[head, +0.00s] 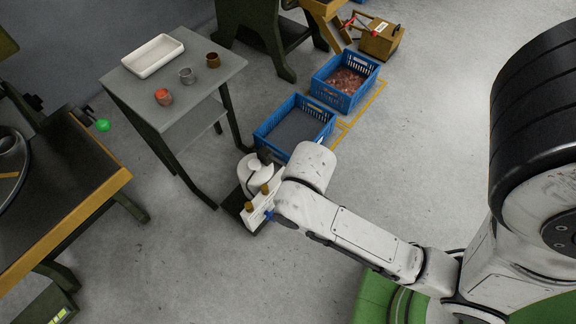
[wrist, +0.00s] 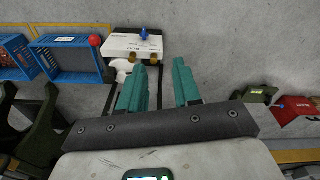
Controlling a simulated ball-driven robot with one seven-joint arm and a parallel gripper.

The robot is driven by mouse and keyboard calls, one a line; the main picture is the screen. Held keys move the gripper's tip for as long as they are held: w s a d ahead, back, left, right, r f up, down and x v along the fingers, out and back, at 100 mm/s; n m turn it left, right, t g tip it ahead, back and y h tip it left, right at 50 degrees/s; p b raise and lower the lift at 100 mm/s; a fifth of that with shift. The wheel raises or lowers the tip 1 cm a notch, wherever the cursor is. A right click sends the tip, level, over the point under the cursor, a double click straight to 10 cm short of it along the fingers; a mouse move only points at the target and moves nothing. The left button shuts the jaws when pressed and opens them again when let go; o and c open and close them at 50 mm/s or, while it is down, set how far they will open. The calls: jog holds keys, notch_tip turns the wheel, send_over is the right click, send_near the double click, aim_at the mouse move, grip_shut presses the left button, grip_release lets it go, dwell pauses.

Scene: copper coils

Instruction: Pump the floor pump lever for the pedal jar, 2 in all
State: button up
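The floor pump stands on a dark base (head: 232,203) on the floor. It has a white panel (head: 252,217) with brass fittings and a blue knob, and a rounded white body (head: 253,172) behind. In the wrist view the white panel (wrist: 119,43) lies ahead, left of centre, with the blue knob (wrist: 143,34) on top. A red ball (wrist: 95,40) on a dark stem shows left of the panel; it looks like a lever end. My gripper (wrist: 167,75) has teal fingers apart with nothing between them. My arm hides it in the head view.
Blue crates (head: 294,126) stand behind the pump, one holding copper-coloured pieces (head: 346,80). A grey table (head: 200,82) with a white tray (head: 153,55) and small cups is at back left. A workbench (head: 70,185) stands left. Floor in front of the pump is clear.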

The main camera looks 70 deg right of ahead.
grip_shut()
dwell(0.8)
